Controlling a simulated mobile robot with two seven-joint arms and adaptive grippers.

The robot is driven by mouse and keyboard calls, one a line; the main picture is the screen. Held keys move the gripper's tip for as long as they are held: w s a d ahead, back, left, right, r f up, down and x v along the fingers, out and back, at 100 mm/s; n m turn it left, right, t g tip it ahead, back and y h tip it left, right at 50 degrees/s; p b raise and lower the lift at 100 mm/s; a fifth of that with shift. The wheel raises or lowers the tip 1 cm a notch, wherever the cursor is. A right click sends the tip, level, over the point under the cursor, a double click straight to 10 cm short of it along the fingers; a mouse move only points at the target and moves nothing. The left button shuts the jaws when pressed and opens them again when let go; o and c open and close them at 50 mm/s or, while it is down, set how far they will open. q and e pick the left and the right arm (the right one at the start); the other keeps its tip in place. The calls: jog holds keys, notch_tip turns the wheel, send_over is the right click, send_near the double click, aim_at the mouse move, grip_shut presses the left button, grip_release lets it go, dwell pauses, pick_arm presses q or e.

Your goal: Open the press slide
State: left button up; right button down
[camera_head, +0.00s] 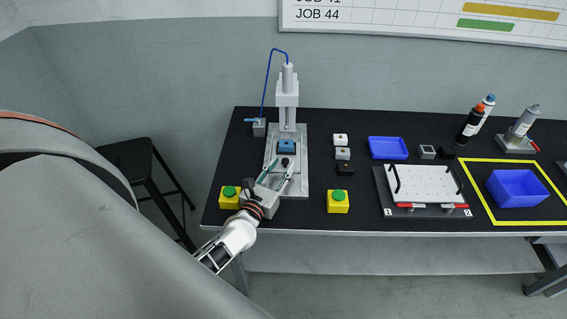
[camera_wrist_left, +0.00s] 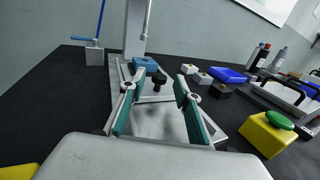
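The press (camera_head: 288,95) stands at the left of the black table, a pale column on a grey base plate (camera_head: 300,137). A blue block (camera_head: 286,146) sits on the base below the column; it also shows in the left wrist view (camera_wrist_left: 146,65). A black knob (camera_head: 285,162) stands in front of the block, and in the left wrist view the knob (camera_wrist_left: 158,79) appears between the fingertips. My left gripper (camera_head: 279,173) is open over the front of the base, its teal-padded fingers apart. Contact with the knob cannot be told. My right gripper is out of view.
Yellow boxes with green buttons (camera_head: 230,192) (camera_head: 337,200) flank the base's front. Small blocks (camera_head: 342,153), a blue tray (camera_head: 388,148) and a white plate with black handles (camera_head: 425,185) stand to the right. A blue bin (camera_head: 518,188) lies inside yellow tape. A black stool (camera_head: 135,165) stands left.

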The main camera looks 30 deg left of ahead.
pick_arm(q)
jog(key=shift+w+a, duration=0.2)
jog(key=shift+w, duration=0.7)
grip_shut()
jog(key=shift+s+d, duration=0.2)
jog(key=s+d, duration=0.1)
jog(key=s, duration=0.1)
jog(key=s+d+p, duration=0.1)
jog(key=s, duration=0.1)
jog(key=s+d, duration=0.2)
jog(key=shift+s, duration=0.4)
jog(key=shift+s+d, duration=0.15)
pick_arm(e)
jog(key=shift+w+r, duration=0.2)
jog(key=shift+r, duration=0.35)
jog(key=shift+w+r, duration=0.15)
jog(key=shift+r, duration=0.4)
pick_arm(q)
grip_release()
